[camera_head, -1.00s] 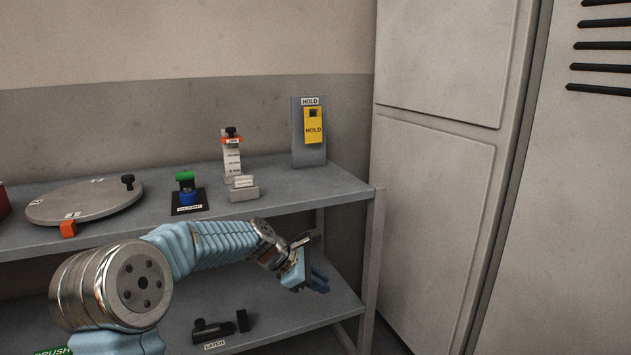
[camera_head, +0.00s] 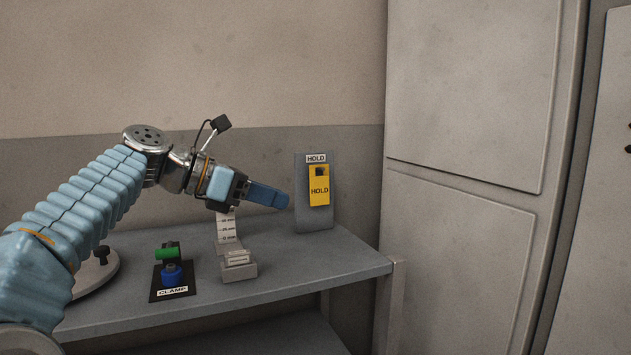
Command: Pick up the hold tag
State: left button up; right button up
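The yellow hold tag (camera_head: 319,190) hangs on a grey upright holder (camera_head: 314,217) labelled HOLD, at the back right of the shelf. A dark peg or hole shows at the tag's top. My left gripper (camera_head: 283,200) is just left of the tag, pointing right towards it, with a visible gap in the picture. Its blue fingers overlap in this view, so their opening is hidden. No held object shows. My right gripper is not in view.
A clamp with a green top (camera_head: 167,254) and a small grey block (camera_head: 239,266) with a white scale stand on the shelf (camera_head: 300,268). A round plate (camera_head: 95,275) is partly behind my arm. A tall grey cabinet (camera_head: 470,120) stands right.

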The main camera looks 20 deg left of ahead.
aim_at(318, 185)
jog(key=i+j, duration=0.85)
jog(key=i+l, duration=0.1)
jog(key=l, duration=0.4)
